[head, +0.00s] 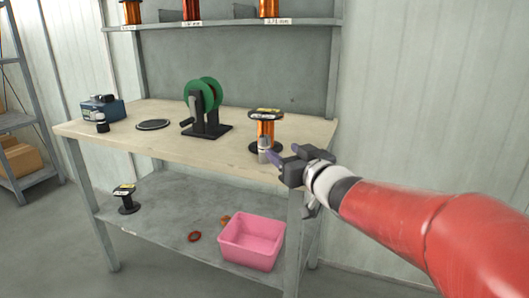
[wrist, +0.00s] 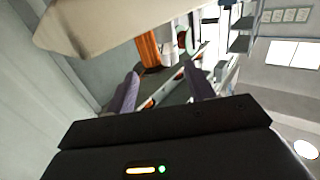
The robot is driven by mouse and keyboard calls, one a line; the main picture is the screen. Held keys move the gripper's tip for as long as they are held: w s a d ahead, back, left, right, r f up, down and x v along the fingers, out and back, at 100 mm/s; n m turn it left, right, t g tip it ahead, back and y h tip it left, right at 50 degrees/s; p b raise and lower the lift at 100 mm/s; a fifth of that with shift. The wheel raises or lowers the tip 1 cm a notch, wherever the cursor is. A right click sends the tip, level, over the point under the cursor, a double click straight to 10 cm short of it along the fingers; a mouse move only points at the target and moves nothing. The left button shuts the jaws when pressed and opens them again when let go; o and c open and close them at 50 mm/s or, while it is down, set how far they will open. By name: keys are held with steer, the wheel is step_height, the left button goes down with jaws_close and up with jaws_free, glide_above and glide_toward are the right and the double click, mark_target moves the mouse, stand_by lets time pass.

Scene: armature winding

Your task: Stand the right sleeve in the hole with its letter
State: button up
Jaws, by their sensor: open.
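My gripper (head: 284,153) is open at the front right corner of the bench, its two purple fingers apart with nothing seen between them. Just left of it, a small grey cylinder (head: 263,149), possibly a sleeve, stands in front of a copper wire spool (head: 266,131) with black flanges. I cannot tell whether the gripper touches it. In the wrist view the gripper (wrist: 162,73) points toward the copper spool (wrist: 148,50). No letter or lettered hole can be made out in either view.
The bench (head: 160,133) also carries a green winder (head: 205,100), a black disc (head: 153,124) and a blue box (head: 102,108). Below are a pink bin (head: 252,240), a black spool (head: 126,203) and a red ring (head: 194,236). A shelf (head: 230,22) with copper spools is above.

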mark_target(268, 145)
steer(key=shift+w+a+y, duration=0.25)
steer(key=shift+a+y, duration=0.15)
steer(key=shift+a, duration=0.05)
steer(key=x, duration=0.7)
steer(key=shift+s+a+f, duration=0.1)
steer(key=shift+a+f, duration=0.15)
steer(key=shift+a, duration=0.1)
steer(key=c, duration=1.1)
steer(key=shift+c, duration=0.2)
steer(key=shift+r, duration=0.1)
